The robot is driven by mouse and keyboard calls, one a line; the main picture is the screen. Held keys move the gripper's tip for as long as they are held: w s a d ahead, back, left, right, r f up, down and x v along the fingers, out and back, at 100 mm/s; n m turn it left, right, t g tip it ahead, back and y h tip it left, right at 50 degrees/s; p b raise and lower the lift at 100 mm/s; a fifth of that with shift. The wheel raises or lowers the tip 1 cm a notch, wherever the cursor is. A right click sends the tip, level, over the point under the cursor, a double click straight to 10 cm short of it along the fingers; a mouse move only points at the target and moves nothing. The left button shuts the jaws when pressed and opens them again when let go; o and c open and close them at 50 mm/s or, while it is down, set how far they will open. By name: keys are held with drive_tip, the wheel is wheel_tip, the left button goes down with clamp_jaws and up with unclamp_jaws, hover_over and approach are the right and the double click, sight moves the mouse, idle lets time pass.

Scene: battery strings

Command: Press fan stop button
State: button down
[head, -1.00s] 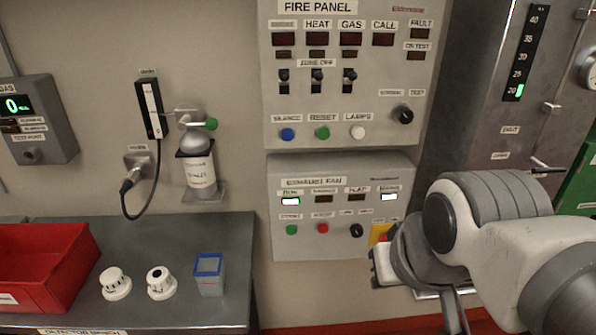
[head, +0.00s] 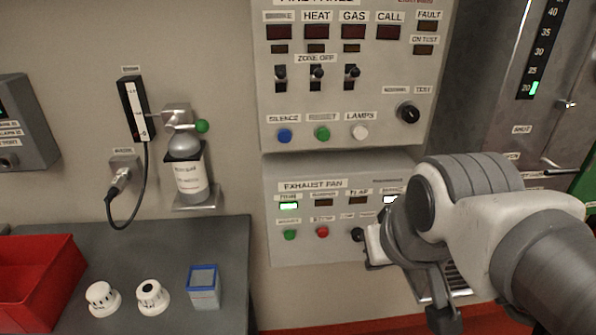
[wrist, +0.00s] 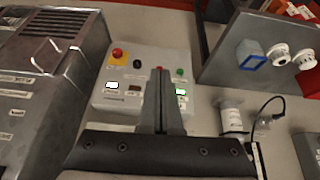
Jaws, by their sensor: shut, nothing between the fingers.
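The exhaust fan panel (head: 345,245) is a grey box on the wall, below the fire panel. Its red button (head: 322,231) sits between a green button (head: 290,235) and a black knob (head: 357,234); the button labels are too blurred to read. My gripper (head: 374,246) is at the panel's right side, right of the red button, partly hidden by my wrist. In the wrist view the shut fingers (wrist: 160,75) point at the panel, with a bit of red showing at their tip. The green button (wrist: 180,72) is just right of them.
A red mushroom button on a yellow base (wrist: 118,56) shows in the wrist view; my arm hides it in the head view. The fire panel (head: 350,100) is above. A bench (head: 235,260) with a red bin (head: 40,268) and detectors stands left.

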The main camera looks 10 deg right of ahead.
sight(323, 232)
drive_tip(key=w+d+f+n+h, duration=0.1)
drive_tip(key=w+d+f, duration=0.4)
drive_tip(key=w, duration=0.4)
drive_tip(key=w+a+f+n+t+y+b, duration=0.1)
drive_tip(key=w+f, duration=0.4)
drive_tip(key=f, duration=0.6)
drive_tip(key=w+a+f+n+t+y+b, duration=0.2)
drive_tip(key=w+a+f+n+y, duration=0.1)
drive_tip(key=f, duration=0.8)
drive_tip(key=w+a+n, duration=0.1)
drive_tip(key=w+n, duration=0.1)
drive_tip(key=w, duration=0.1)
drive_tip(key=shift+a, duration=0.25)
drive_tip(key=w+p, duration=0.1)
drive_tip(key=w, duration=0.7)
drive_tip(key=shift+w, duration=0.35)
